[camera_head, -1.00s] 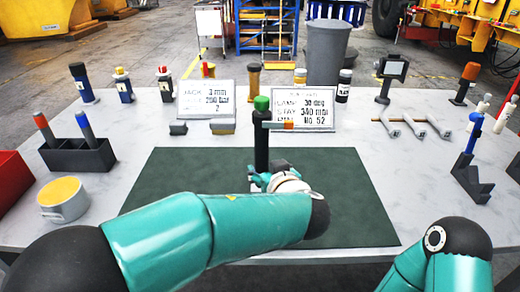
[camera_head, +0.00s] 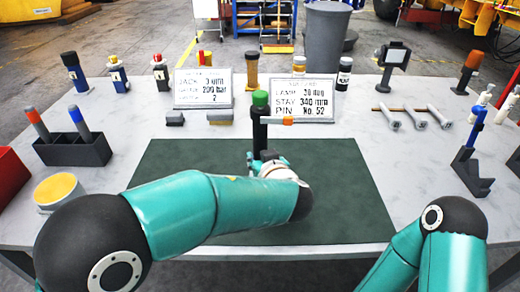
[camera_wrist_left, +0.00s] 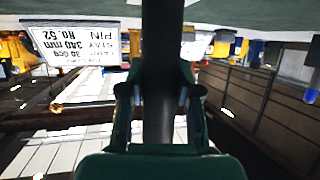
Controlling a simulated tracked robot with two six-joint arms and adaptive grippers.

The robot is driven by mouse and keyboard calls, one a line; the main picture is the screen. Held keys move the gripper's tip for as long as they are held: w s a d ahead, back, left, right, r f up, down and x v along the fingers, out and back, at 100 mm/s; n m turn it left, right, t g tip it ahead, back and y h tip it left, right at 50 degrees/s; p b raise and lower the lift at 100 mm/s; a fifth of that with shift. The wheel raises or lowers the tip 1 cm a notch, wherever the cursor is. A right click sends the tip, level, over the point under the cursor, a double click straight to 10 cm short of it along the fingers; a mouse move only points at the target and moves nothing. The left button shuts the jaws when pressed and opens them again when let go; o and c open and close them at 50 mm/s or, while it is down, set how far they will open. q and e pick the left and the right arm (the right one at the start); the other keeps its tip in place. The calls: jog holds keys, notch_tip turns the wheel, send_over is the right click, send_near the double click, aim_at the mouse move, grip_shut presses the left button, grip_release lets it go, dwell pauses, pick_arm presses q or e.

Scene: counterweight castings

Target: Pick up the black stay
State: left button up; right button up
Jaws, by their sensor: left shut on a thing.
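The black stay (camera_head: 260,132) is an upright dark cylinder with a green top. A short bar with an orange end sticks out from its right side. It stands over the back middle of the dark green mat (camera_head: 345,200). My left gripper (camera_head: 264,161) is shut around its lower part. The stay's lower end is hidden behind the gripper, so I cannot tell whether it touches the mat. In the left wrist view the dark shaft (camera_wrist_left: 162,60) runs between the two fingers (camera_wrist_left: 160,100). My right arm shows at the lower right, but its gripper is out of view.
Two printed cards (camera_head: 203,88) (camera_head: 302,98) stand behind the mat. A black holder (camera_head: 73,150) and a round tin (camera_head: 60,190) are at left. Metal pieces on a rod (camera_head: 413,117) and a dark stand (camera_head: 470,175) are at right. The mat's right part is clear.

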aim_at(262, 126)
pick_arm(q)
grip_shut()
jog(key=shift+r, duration=0.1)
notch_tip(262, 126, up, 10)
jog(key=shift+r, duration=0.1)
dwell(0.4)
jog(key=shift+f, duration=0.2)
jog(key=shift+f+b, duration=3.9)
jog(key=shift+b, duration=1.45)
jog(key=shift+f, duration=0.1)
